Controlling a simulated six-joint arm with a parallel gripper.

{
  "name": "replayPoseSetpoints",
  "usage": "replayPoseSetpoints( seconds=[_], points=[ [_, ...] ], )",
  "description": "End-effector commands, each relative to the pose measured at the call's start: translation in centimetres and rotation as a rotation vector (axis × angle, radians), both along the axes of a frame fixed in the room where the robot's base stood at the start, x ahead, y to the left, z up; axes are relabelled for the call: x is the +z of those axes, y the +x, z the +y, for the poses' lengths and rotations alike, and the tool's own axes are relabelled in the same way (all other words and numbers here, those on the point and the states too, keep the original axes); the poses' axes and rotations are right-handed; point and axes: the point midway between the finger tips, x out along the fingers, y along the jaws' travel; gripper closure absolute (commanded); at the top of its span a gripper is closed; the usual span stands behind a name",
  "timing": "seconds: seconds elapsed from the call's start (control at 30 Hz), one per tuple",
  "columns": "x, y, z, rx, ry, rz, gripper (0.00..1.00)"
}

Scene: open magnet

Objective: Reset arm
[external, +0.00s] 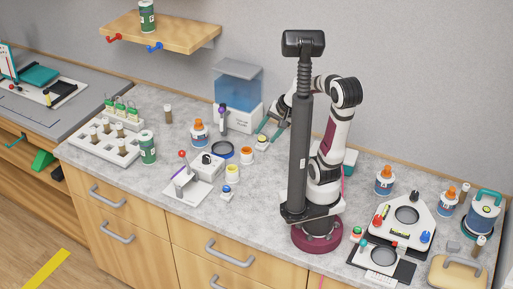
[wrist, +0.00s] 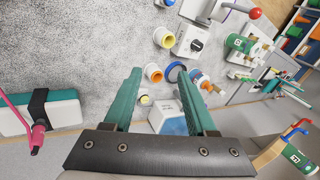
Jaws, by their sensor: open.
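My gripper (external: 268,138) has two teal fingers, spread apart with nothing held between them. It hangs over the counter, in front of the white box with a translucent blue lid (external: 238,95). In the wrist view, my gripper (wrist: 159,73) reaches in from the bottom edge, fingers apart. A small white item with a yellow top (external: 262,140) lies close by the fingertips in the external view. It also shows between the fingers in the wrist view (wrist: 145,98). My arm is bent, with its upper part reaching left.
A vial rack (external: 107,140) is at the left. White plate devices (external: 403,218) crowd the right.

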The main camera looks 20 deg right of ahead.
Motion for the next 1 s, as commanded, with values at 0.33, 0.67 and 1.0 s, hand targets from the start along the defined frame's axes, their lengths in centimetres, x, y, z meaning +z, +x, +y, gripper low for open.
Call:
replayPoseSetpoints(
  seconds=[0.33, 0.67, 1.0],
  points=[
    [-0.7, -12.9, -5.7, 0.087, -0.215, 0.342, 0.43],
    [-0.7, -12.8, -5.7, 0.088, -0.213, 0.340, 0.43],
    [-0.7, -12.8, -5.7, 0.088, -0.213, 0.340, 0.43]
  ],
)
